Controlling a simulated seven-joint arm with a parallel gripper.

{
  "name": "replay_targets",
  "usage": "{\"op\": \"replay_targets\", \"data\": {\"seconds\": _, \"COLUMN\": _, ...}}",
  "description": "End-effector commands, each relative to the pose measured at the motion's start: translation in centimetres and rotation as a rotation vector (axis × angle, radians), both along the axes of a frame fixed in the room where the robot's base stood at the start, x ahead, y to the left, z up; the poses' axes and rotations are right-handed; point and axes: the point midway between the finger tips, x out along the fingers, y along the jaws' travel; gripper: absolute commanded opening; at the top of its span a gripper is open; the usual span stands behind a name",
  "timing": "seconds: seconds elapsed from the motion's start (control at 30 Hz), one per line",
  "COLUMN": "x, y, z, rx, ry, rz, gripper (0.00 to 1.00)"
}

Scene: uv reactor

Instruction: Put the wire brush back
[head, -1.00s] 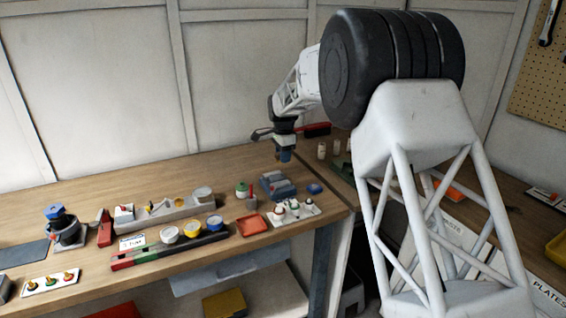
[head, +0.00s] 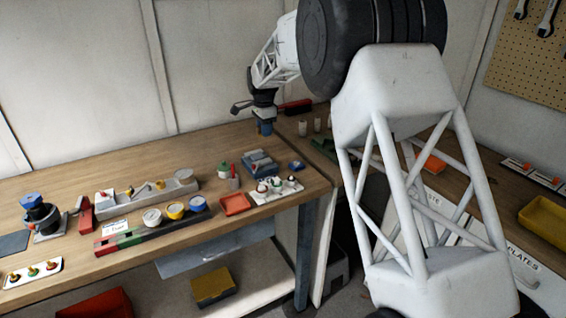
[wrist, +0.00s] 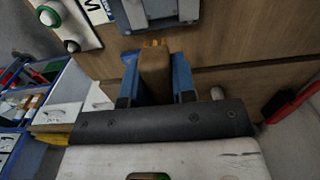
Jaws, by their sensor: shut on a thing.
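My gripper (wrist: 155,80) is shut on a brown block with a yellowish tip, apparently the wire brush (wrist: 154,72). Its blue fingers stand on both sides of the block in the wrist view. The tip points toward a wooden surface. In the head view my gripper (head: 265,128) hangs above the back right part of the wooden bench (head: 120,170), behind a blue-grey device (head: 260,163). The brush cannot be made out there.
A red tray (head: 236,204), a white rack (head: 277,190) with several knobs and a green-topped jar (head: 223,170) stand near the device. The back middle of the bench is clear.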

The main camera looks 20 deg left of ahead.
Motion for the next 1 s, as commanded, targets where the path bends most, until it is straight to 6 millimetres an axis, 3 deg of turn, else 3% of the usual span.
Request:
{"op": "replay_targets", "data": {"seconds": 0.37, "x": -2.5, "y": -4.5, "z": -1.0, "rx": -0.001, "ry": 0.001, "rz": -0.001, "gripper": 0.03}}
{"op": "replay_targets", "data": {"seconds": 1.0, "x": -12.5, "y": -17.5, "z": -4.9, "rx": 0.001, "ry": 0.001, "rz": -0.002, "gripper": 0.03}}
